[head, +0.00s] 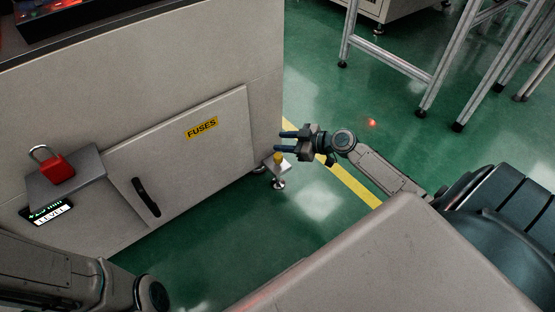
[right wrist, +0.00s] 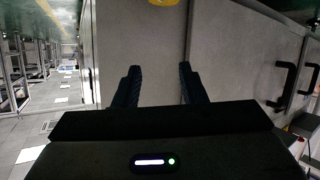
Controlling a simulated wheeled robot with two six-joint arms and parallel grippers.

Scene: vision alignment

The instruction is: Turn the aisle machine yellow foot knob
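The yellow foot knob (head: 278,158) is a small knob on top of a foot bracket (head: 279,170) at the near right corner of the machine (head: 190,150). My right gripper (head: 281,141) is open and empty, just above the knob in the head view, with its fingers pointing left toward the machine. A gap shows between its two fingers in the right wrist view (right wrist: 158,88). A yellow round thing (right wrist: 164,2), apparently the knob, is cut by the top edge there, beyond the fingers. Only my left arm shows at the lower left of the head view; its gripper is out of frame.
The machine has a FUSES label (head: 201,127), a black door handle (head: 146,197) and a ledge (head: 66,182) with a red padlock (head: 58,170). A phone-like level (head: 46,212) sits below it. Metal frame legs (head: 430,95) stand at upper right. Green floor between is open.

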